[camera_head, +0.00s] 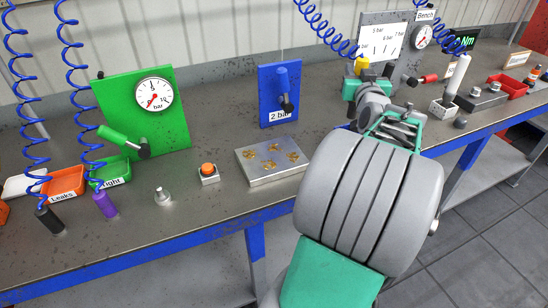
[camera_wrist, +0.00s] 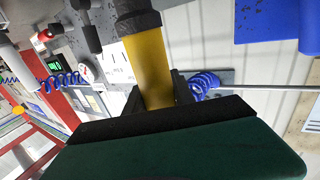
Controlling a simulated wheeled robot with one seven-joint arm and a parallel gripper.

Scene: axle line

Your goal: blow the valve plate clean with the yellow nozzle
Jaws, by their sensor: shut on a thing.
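The valve plate (camera_head: 262,181) is a flat grey block on the bench, left of my arm. Several brownish-gold patches show on its top. My gripper (camera_head: 366,86) is shut on the yellow nozzle (camera_head: 361,64), above the bench, right of the plate and in front of the white panel. In the wrist view my gripper (camera_wrist: 158,98) holds the nozzle (camera_wrist: 150,65), a yellow cylinder with a dark end, between its dark fingers. My arm hides part of the bench right of the plate. The plate cannot be made out in the wrist view.
A blue "2 bar" panel (camera_head: 268,88) stands behind the plate. An orange button box (camera_head: 208,173) and a small metal peg (camera_head: 162,196) stand to its left. A green gauge board (camera_head: 113,101), coiled blue hoses and labelled trays (camera_head: 64,183) are farther left.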

